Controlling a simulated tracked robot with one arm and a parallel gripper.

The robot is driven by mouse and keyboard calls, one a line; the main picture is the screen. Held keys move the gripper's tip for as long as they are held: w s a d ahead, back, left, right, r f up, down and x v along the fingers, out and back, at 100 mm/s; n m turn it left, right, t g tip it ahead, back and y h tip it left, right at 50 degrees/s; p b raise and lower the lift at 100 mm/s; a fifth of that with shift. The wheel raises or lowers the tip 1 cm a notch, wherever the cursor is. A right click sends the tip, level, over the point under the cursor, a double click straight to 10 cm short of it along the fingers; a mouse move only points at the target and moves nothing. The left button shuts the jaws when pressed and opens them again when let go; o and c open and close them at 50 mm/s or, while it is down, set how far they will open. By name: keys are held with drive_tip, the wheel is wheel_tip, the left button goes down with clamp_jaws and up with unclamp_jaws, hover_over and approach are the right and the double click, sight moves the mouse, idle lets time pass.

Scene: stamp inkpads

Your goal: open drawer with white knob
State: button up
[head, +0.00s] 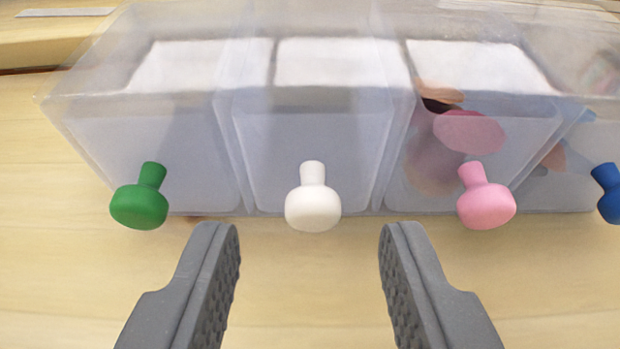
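The white knob (313,205) sticks out from the front of a translucent drawer (312,150) in the middle of a clear drawer box. The drawer front looks flush with its neighbours, and I see nothing inside it. My gripper (309,240) is open and empty. Its two grey fingers stand wide apart in front of the drawer, one to the left and one to the right of the white knob in the picture. Neither finger touches the knob.
A green knob (139,204) is on the drawer to the left, a pink knob (485,204) on the drawer to the right, and a blue knob (609,192) at the right edge. Coloured objects (455,135) show inside the pink-knob drawer. The wooden surface (60,250) in front is clear.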

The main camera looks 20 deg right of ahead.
drive_tip(key=shift+x, duration=0.9)
drive_tip(key=shift+c, duration=0.2)
